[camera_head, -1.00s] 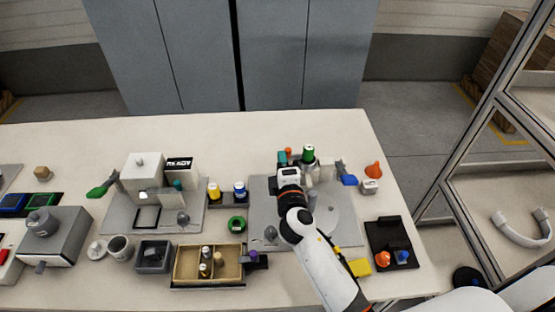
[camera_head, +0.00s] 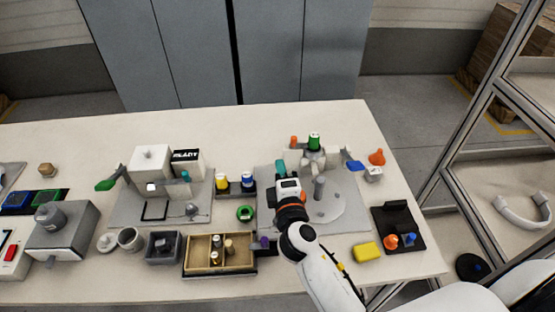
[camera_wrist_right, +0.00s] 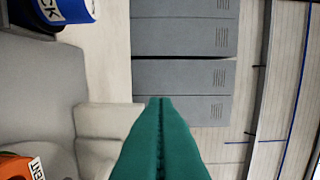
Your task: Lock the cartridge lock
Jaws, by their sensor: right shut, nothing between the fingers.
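A grey station plate (camera_head: 350,218) at right of centre carries a fixture with a green-topped cartridge (camera_head: 314,142) standing upright in it. An orange knob (camera_head: 293,142) shows left of the cartridge, and a blue-handled lever (camera_head: 354,166) sticks out at the right. I cannot tell which part is the cartridge lock. My right gripper (camera_head: 281,168) is at the plate's left side, in front and left of the cartridge, touching nothing that I can see. Its teal fingers are shut and empty in the right wrist view (camera_wrist_right: 160,105). My left gripper is not in view.
Yellow (camera_head: 222,181) and blue (camera_head: 248,181) bottles stand left of the gripper, with a green ring (camera_head: 245,213) nearer. A wooden tray (camera_head: 202,266) is at front. A yellow block (camera_head: 367,252) and black tray (camera_head: 388,218) are at right. The back of the table is clear.

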